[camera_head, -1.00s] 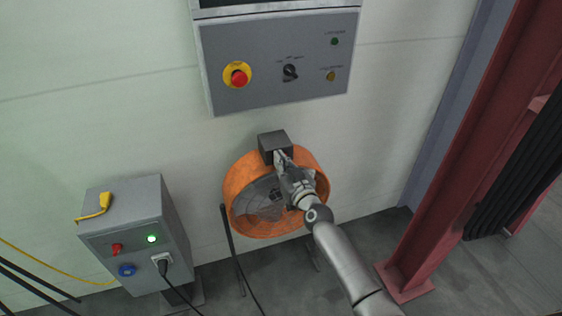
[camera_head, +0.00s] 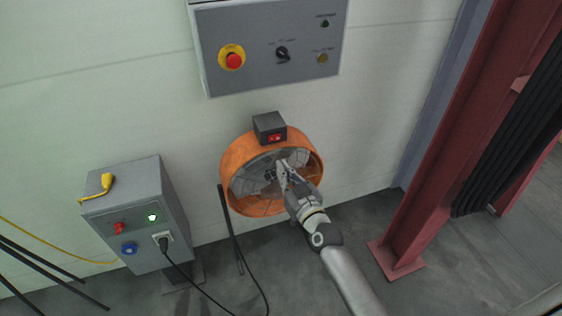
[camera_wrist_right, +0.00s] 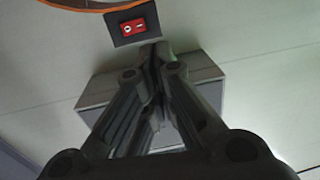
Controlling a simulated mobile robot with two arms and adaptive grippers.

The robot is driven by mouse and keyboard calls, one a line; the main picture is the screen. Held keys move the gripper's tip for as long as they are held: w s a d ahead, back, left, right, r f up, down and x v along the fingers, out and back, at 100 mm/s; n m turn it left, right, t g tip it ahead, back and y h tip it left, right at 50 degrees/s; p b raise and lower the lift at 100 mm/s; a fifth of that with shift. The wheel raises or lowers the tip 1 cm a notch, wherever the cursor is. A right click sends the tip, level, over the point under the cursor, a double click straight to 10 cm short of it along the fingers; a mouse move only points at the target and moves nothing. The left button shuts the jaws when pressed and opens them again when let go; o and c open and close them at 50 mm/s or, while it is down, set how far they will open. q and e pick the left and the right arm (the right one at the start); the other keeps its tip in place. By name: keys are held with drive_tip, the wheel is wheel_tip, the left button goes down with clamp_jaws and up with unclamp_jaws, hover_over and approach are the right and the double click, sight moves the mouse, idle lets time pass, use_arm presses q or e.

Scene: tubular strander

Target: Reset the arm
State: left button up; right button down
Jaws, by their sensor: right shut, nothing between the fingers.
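My right gripper (camera_head: 282,166) is shut and empty. In the head view it appears in front of the orange drum fan (camera_head: 236,163), below the dark switch box (camera_head: 268,122) on the fan's top. The red rocker switch (camera_head: 275,138) on that box is uncovered. In the right wrist view the shut fingers (camera_wrist_right: 153,48) point toward the red rocker switch (camera_wrist_right: 133,27), with its box just beyond the tips; they look apart from it. The fan's orange rim (camera_wrist_right: 85,5) shows at the top of that view. My left gripper is not in view.
A grey control panel (camera_head: 300,75) with a red emergency stop (camera_head: 233,60) hangs on the wall above. A grey power box (camera_head: 130,205) with a green light stands at left. A red steel column (camera_head: 425,190) rises at right. Black cables lie on the floor.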

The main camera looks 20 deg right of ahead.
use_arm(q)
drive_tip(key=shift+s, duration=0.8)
use_arm(e)
drive_tip(key=shift+s, duration=0.4)
